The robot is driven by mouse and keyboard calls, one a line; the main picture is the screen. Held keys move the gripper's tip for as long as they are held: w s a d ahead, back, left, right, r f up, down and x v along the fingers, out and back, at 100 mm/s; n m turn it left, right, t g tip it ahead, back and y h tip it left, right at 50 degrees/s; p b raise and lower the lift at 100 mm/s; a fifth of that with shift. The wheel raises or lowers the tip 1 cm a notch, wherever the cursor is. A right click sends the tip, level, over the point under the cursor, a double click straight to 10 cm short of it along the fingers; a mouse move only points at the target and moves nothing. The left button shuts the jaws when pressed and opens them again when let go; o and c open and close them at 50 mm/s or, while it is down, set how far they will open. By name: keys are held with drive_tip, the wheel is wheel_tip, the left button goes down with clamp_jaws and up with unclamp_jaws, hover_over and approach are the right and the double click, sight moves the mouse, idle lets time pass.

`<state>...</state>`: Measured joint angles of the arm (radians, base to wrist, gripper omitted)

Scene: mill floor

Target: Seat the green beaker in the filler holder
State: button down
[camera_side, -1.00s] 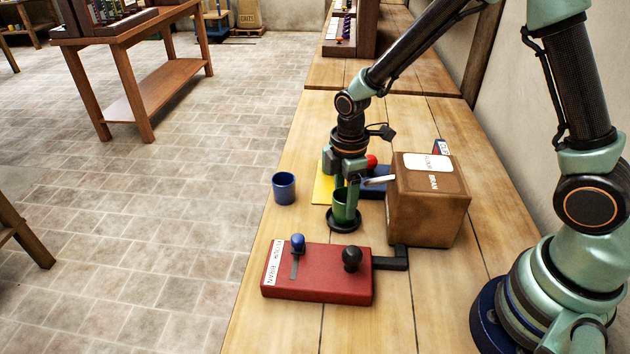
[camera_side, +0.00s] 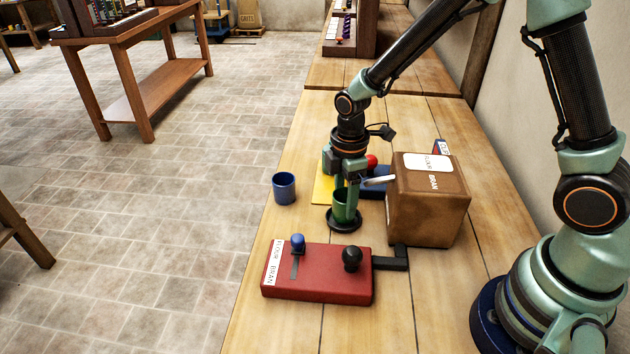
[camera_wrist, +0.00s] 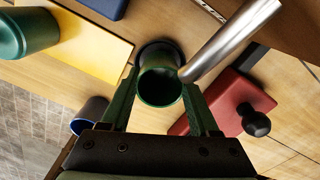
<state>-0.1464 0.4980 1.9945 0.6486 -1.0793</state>
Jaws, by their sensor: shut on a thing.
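The green beaker (camera_side: 341,206) is upright between the fingers of my gripper (camera_side: 346,200). In the wrist view the beaker (camera_wrist: 160,87) shows its open mouth, with a finger on each side. My gripper is shut on it. The black round holder (camera_side: 344,224) lies on the table around the beaker's foot; its dark rim (camera_wrist: 158,44) shows past the beaker in the wrist view. I cannot tell whether the beaker's bottom touches the holder's floor. The filler's metal spout (camera_wrist: 228,42) ends close beside the beaker's mouth.
The brown filler box (camera_side: 428,205) stands close on the right. A red control box (camera_side: 322,285) with a blue lever and black knob is in front. A blue cup (camera_side: 284,188) stands on the left by the table edge. A yellow sheet (camera_wrist: 88,42) lies behind.

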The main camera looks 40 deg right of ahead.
drive_tip(key=shift+f, duration=0.55)
idle(0.4)
drive_tip(key=shift+c, duration=2.1)
unclamp_jaws()
wheel_tip(320, 180, up, 11)
